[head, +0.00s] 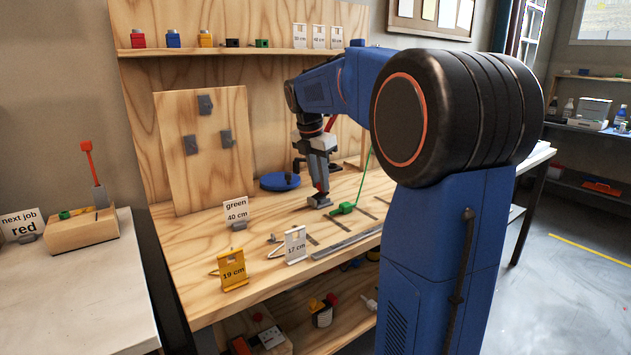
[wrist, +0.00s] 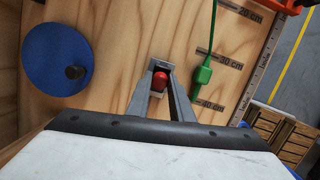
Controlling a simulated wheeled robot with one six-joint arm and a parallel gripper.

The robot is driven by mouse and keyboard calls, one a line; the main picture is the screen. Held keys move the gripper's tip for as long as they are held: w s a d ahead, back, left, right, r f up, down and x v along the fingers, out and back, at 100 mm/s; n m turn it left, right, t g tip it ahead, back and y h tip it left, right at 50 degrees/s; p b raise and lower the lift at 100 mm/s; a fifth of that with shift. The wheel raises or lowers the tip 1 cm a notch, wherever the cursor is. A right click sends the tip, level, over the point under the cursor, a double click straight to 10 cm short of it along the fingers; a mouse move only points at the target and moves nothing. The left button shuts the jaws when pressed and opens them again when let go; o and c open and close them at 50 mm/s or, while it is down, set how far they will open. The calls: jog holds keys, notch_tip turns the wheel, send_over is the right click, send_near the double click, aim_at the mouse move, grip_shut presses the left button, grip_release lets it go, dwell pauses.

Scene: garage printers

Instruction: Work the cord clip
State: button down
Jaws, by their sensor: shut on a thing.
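The cord clip (head: 319,203) is a small grey block on the wooden bench with a red part on top; its grey body also shows in the wrist view (wrist: 161,65). My gripper (head: 321,191) points down onto it. In the wrist view my gripper (wrist: 159,88) has its two grey fingers shut on the red part (wrist: 159,79). The fingers hide some of the clip. A green cord (wrist: 211,45) ends in a green connector (wrist: 202,75) that lies on the bench to the right of the clip, apart from it.
Bench marks read 20, 30 and 40 cm beside a metal ruler (wrist: 260,75). A blue disc (wrist: 57,58) with a dark knob lies to the left. A card (head: 236,212) reads "green 40 cm". Yellow 19 cm (head: 233,272) and white 17 cm (head: 295,246) tags stand near the front edge.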

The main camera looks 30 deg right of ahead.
jog(key=shift+d+f+y, duration=0.35)
jog(key=shift+d+y, duration=0.3)
jog(key=shift+y, duration=0.65)
jog(key=c, duration=1.6)
grip_release()
jog(key=shift+o, duration=0.2)
notch_tip(320, 180, up, 17)
jog(key=shift+s+d+r, duration=0.15)
jog(key=shift+s+d, duration=0.05)
jog(key=shift+s, duration=0.15)
jog(key=shift+s, duration=0.1)
